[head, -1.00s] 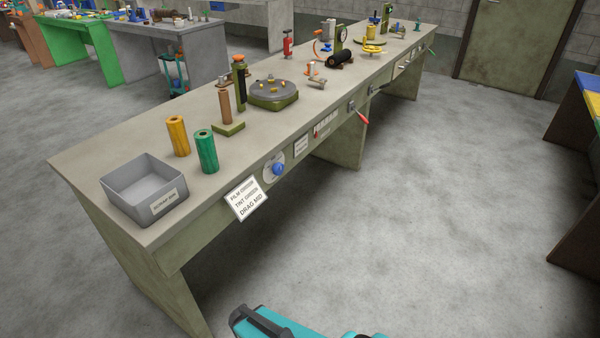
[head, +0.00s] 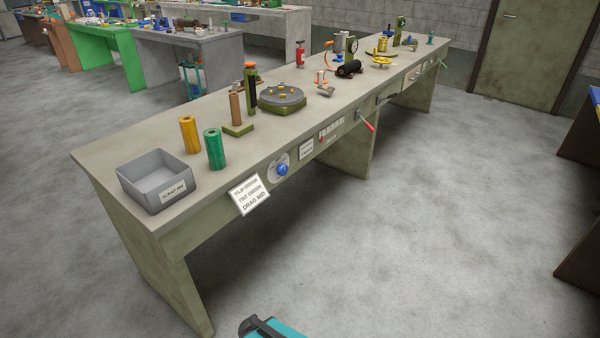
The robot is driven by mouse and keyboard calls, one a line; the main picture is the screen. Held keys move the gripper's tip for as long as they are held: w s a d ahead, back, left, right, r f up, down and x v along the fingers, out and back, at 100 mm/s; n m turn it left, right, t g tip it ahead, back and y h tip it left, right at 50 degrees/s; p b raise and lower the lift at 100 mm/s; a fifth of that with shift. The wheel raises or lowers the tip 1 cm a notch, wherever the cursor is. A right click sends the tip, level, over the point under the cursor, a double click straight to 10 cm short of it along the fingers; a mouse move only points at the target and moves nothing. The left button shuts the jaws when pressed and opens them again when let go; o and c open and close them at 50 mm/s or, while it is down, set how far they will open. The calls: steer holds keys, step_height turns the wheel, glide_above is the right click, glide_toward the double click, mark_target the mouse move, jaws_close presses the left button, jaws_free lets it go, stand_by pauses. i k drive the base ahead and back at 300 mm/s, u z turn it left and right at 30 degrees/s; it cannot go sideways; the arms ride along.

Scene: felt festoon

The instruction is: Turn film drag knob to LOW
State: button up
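The likely film drag knob is a blue knob (head: 282,169) on a pale round dial plate (head: 273,173) on the front face of the long bench. Its pointer setting is too small to read. A white card (head: 249,195) beside it on the left reads "FILM", "TINT GREEN" and "DRAG MID"; part of its top line is unclear. My gripper is not in view. Only a teal and dark part of my own body shows at the bottom edge, well below and apart from the knob.
The long bench (head: 115,158) carries a grey bin (head: 150,190), a yellow roll (head: 189,134), a green roll (head: 215,149) and a round turntable (head: 282,101). A red-handled lever (head: 367,125) juts from its front. The floor (head: 400,250) before the bench is clear.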

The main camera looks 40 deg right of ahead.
mark_target(282, 169)
steer(key=u, duration=0.15)
steer(key=i, duration=0.9)
steer(key=z, duration=0.1)
